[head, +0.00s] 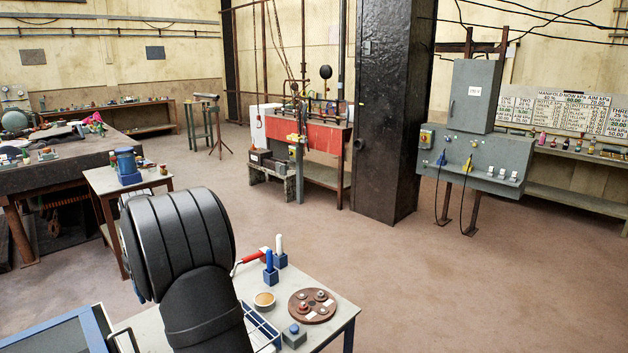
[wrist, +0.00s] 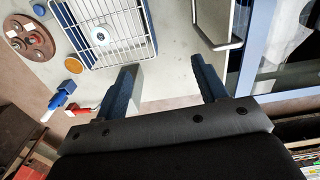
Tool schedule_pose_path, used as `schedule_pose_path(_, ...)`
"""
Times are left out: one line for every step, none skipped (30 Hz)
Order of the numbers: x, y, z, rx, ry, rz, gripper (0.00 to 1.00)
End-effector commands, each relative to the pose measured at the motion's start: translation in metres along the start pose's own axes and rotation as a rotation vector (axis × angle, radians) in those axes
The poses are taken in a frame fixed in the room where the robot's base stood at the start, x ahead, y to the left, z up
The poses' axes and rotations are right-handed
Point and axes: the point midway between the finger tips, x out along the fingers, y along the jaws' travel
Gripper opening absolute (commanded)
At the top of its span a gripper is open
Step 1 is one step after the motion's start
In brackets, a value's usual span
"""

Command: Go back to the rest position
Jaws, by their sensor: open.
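My gripper (wrist: 165,82) is open in the wrist view, with its two dark fingers apart and nothing seen between them. It hangs over the light grey table (wrist: 180,60), near its edge. A wire basket (wrist: 135,45) with a white round piece (wrist: 101,35) inside lies beyond the left finger, apart from it. In the head view my black arm rises large in front of the table (head: 345,303). My gripper's fingers cannot be made out there.
A brown round tray (head: 301,317) with several small pieces, a tan dish (head: 264,299), a blue holder (head: 271,278) and a red-handled tool (head: 249,257) stand on the table. Open floor (head: 440,280) lies to the right.

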Motion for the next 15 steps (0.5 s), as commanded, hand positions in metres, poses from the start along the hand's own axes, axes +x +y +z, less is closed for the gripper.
schedule_pose_path(-0.005, -0.010, -0.002, -0.006, 0.003, 0.000, 0.65)
schedule_pose_path(-0.008, -0.016, -0.003, -0.007, 0.003, 0.001, 0.65)
schedule_pose_path(-0.012, -0.022, -0.004, -0.008, 0.003, 0.000, 0.65)
schedule_pose_path(-0.015, -0.028, -0.005, -0.009, 0.003, 0.000, 0.65)
schedule_pose_path(-0.018, -0.033, -0.006, -0.011, 0.003, 0.000, 0.65)
schedule_pose_path(-0.021, -0.040, -0.007, -0.012, 0.003, 0.000, 0.65)
schedule_pose_path(-0.024, -0.045, -0.007, -0.012, 0.003, 0.000, 0.65)
schedule_pose_path(-0.026, -0.051, -0.008, -0.014, 0.002, 0.000, 0.65)
schedule_pose_path(-0.030, -0.058, -0.008, -0.016, 0.002, 0.000, 0.65)
schedule_pose_path(-0.033, -0.063, -0.009, -0.016, 0.003, 0.000, 0.65)
schedule_pose_path(-0.035, -0.069, -0.009, -0.017, 0.003, 0.000, 0.65)
schedule_pose_path(-0.036, -0.076, -0.010, -0.019, 0.000, 0.000, 0.65)
schedule_pose_path(-0.030, -0.080, -0.013, -0.018, -0.002, 0.000, 0.65)
schedule_pose_path(-0.027, -0.084, -0.015, -0.018, -0.002, 0.000, 0.65)
schedule_pose_path(-0.023, -0.091, -0.018, -0.018, -0.002, 0.000, 0.65)
